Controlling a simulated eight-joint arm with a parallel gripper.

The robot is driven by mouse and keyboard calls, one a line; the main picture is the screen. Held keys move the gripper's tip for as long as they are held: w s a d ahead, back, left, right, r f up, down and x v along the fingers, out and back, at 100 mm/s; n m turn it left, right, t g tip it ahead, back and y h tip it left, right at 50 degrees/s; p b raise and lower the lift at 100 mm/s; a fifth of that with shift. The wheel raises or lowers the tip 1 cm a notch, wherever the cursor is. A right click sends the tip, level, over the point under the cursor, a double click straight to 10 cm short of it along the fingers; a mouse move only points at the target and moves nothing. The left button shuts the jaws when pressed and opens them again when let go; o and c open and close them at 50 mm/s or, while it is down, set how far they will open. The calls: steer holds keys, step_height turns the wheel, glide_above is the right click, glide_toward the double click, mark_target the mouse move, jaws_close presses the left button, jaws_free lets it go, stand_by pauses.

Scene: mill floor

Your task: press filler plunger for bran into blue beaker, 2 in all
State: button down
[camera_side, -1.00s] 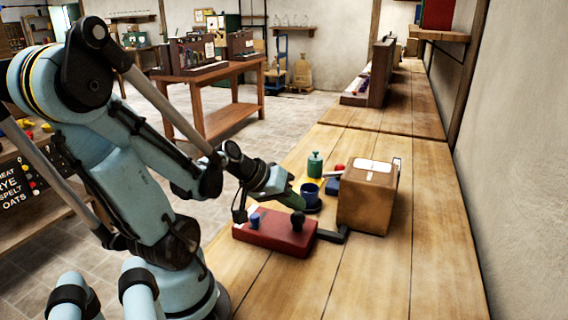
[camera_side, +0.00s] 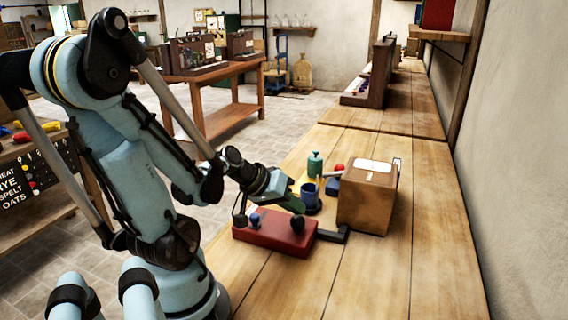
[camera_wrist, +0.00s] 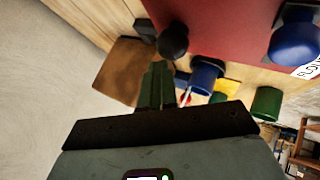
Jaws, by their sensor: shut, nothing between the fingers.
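A red filler box (camera_side: 270,238) sits on the bench in the side view and fills the top of the wrist view (camera_wrist: 235,25). On it stand a blue knob (camera_side: 254,219) and a black knob (camera_side: 298,224); both show in the wrist view, the blue one (camera_wrist: 297,40) beside a partly cut-off label and the black one (camera_wrist: 173,42). I cannot tell which is for bran. The blue beaker (camera_side: 310,192) stands behind the box on a dark round base; its contents are not visible. My gripper (camera_side: 301,207) is shut and empty, above the box near the beaker. Its fingers (camera_wrist: 156,70) are together.
A brown box (camera_side: 367,199) stands right of the beaker. A green container (camera_side: 315,165) and a small red-topped item (camera_side: 339,168) are behind it. A dark bracket (camera_side: 334,234) juts from the filler's right side. The bench front right is clear.

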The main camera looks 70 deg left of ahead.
mark_target(294, 217)
steer(key=shift+r, duration=1.3)
step_height(294, 217, up, 5)
stand_by(0.4)
stand_by(0.5)
steer(key=w+d+f+m+g, duration=0.1)
steer(key=w+d+m+g, duration=0.1)
steer(key=d+m, duration=0.6)
steer(key=shift+w+d+f, duration=0.15)
steer(key=shift+d+f, duration=0.15)
steer(key=shift+d, duration=2.05)
